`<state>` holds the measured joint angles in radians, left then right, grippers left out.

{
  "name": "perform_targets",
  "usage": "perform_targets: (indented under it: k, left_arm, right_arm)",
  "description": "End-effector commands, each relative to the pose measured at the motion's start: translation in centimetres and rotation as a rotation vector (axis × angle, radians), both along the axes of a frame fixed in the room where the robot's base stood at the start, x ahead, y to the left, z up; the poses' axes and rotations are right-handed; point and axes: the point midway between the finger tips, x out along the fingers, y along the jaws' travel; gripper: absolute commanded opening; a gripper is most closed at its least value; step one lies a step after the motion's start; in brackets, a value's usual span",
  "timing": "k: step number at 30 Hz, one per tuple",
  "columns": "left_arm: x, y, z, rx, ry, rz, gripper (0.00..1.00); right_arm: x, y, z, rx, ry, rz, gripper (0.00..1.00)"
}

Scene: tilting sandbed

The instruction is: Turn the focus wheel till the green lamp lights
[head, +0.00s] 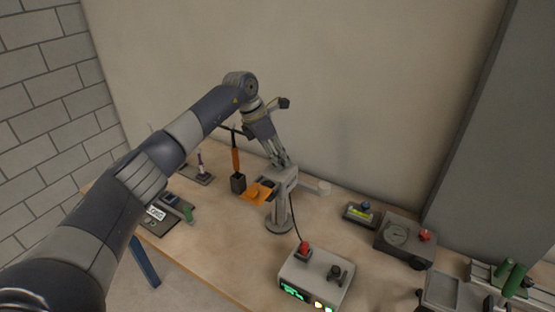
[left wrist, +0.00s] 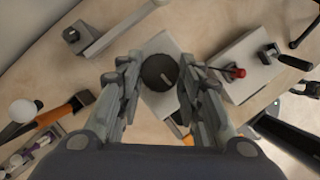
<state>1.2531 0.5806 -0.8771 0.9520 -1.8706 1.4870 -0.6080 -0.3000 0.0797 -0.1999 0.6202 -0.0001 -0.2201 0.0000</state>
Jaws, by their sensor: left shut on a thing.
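My left gripper (head: 283,165) reaches down from above onto a grey pillar instrument (head: 281,212) in the middle of the bench. In the left wrist view its two fingers (left wrist: 158,85) stand on either side of a dark round wheel (left wrist: 158,72) with a pale mark, and are shut on it. In the head view the wheel is hidden by the gripper. A pale control box (head: 315,277) stands in front of the pillar, with a red knob, a black knob and a lit green display. Small lights glow on its front; I cannot tell which is the green lamp. My right gripper is out of view.
An orange plate (head: 257,192) and a dark holder (head: 238,184) with an orange-handled tool stand left of the pillar. A grey dial box (head: 404,238) stands to the right. A cable runs from the pillar to the control box. Bare bench lies left of the control box.

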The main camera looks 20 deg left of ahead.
Motion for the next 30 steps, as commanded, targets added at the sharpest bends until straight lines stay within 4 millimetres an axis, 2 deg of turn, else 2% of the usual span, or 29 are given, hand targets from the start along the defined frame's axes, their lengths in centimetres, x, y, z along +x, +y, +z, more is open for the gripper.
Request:
perform_targets:
  k: [20,21,23,30]
  left_arm:
    - [0.09,0.03,0.08,0.0,-0.002,-0.066,0.1]
    - [0.09,0.03,0.08,0.0,-0.002,-0.066,0.43]
    - [0.09,0.03,0.08,0.0,-0.002,-0.066,0.54]
    - [0.07,0.03,0.04,0.001,-0.001,-0.066,0.54]
  right_arm:
    - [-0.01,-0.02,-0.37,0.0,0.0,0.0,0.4]
    - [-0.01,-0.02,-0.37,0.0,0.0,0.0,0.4]
    - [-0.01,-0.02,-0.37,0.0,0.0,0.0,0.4]
    - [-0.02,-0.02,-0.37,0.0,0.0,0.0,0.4]
